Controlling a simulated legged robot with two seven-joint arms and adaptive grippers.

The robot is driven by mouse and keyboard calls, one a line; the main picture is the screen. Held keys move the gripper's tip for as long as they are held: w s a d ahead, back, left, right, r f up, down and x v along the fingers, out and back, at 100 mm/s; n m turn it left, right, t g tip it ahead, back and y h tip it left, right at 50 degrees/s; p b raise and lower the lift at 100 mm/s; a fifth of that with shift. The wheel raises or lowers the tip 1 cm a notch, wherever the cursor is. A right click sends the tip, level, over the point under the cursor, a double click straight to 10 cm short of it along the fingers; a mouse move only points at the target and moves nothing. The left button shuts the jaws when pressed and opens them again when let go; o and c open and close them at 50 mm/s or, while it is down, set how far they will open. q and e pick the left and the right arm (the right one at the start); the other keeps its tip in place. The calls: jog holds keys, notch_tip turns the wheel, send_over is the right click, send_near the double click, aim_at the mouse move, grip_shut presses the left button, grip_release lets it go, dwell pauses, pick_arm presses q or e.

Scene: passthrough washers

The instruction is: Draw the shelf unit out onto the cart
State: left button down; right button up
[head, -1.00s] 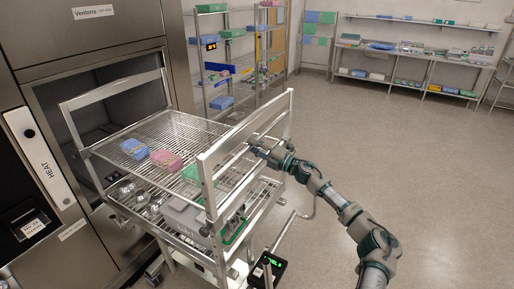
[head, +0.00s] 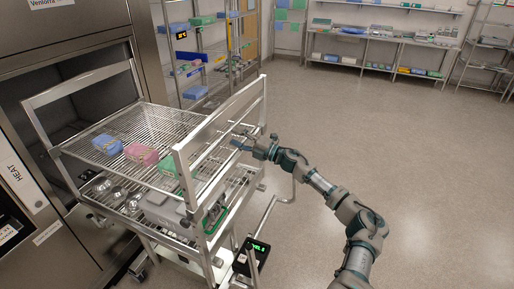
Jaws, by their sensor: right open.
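The shelf unit (head: 172,120) is a two-level wire rack with a raised metal frame at each end. Its far end is at the mouth of the washer chamber (head: 92,100), and most of it stands out over the cart (head: 250,258). Blue, pink and green packs lie on the upper shelf; round metal items and a grey box lie on the lower one. My right gripper (head: 242,141) is open at the near end frame of the unit. I cannot tell whether it touches the frame. My left gripper is not in view.
The cart has a lit green display and a bent side rail. A wire storage rack (head: 207,62) with coloured packs stands behind. A bench (head: 385,40) with boxes runs along the back wall. The floor (head: 400,130) on the right is clear.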

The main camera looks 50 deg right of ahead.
jog(key=v, duration=0.8)
jog(key=shift+s+a, duration=0.25)
jog(key=shift+a, duration=0.05)
jog(key=shift+a, duration=0.15)
